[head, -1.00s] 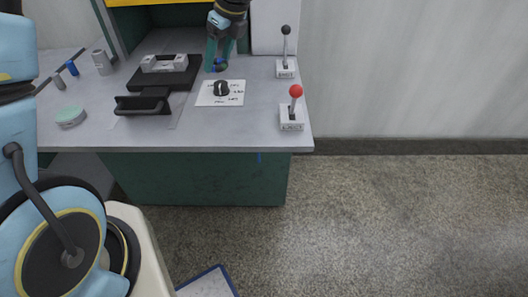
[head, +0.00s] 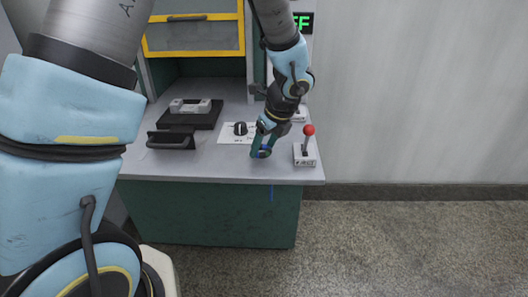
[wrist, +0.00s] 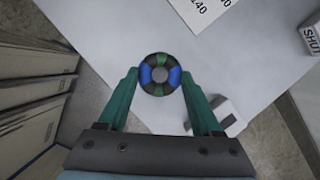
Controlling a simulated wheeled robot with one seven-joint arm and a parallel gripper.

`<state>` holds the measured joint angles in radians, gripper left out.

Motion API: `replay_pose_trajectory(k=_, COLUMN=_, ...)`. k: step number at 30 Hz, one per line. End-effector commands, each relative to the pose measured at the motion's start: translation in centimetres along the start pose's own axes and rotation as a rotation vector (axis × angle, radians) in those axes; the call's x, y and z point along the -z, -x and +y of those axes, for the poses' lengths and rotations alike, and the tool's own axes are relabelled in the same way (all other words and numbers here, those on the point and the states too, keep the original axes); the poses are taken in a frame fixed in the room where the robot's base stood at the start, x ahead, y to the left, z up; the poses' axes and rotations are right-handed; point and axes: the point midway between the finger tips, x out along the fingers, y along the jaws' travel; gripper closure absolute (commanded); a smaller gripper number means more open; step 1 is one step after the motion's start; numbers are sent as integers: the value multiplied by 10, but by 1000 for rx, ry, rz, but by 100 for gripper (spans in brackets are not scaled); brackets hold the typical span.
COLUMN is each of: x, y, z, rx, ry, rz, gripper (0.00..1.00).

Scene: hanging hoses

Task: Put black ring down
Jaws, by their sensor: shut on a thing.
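The black ring (wrist: 174,76), with blue and green bands, sits between the green fingertips of my gripper (wrist: 159,76) in the wrist view. My gripper is shut on it. In the head view my gripper (head: 261,150) is low over the front right part of the grey workbench (head: 215,163), near its front edge. The ring is small there and mostly hidden by the fingers. I cannot tell whether it touches the bench top.
A red-knobbed lever (head: 308,131) stands just right of my gripper. A black dial (head: 240,128) on a white card is to its left. A black handle (head: 170,139) and a dark block (head: 190,118) lie further left. A white block (wrist: 227,113) is near the right finger.

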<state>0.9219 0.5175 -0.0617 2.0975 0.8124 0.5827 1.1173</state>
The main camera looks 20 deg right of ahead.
Motion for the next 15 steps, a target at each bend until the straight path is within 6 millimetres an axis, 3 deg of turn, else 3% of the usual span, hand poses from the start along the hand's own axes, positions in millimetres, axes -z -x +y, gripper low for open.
replay_pose_trajectory(k=4, x=8, y=-19, z=0, rx=-3, ry=-3, rz=0, gripper=87)
replay_pose_trajectory(k=15, x=10, y=-23, z=0, rx=-1, ry=0, rz=0, gripper=87)
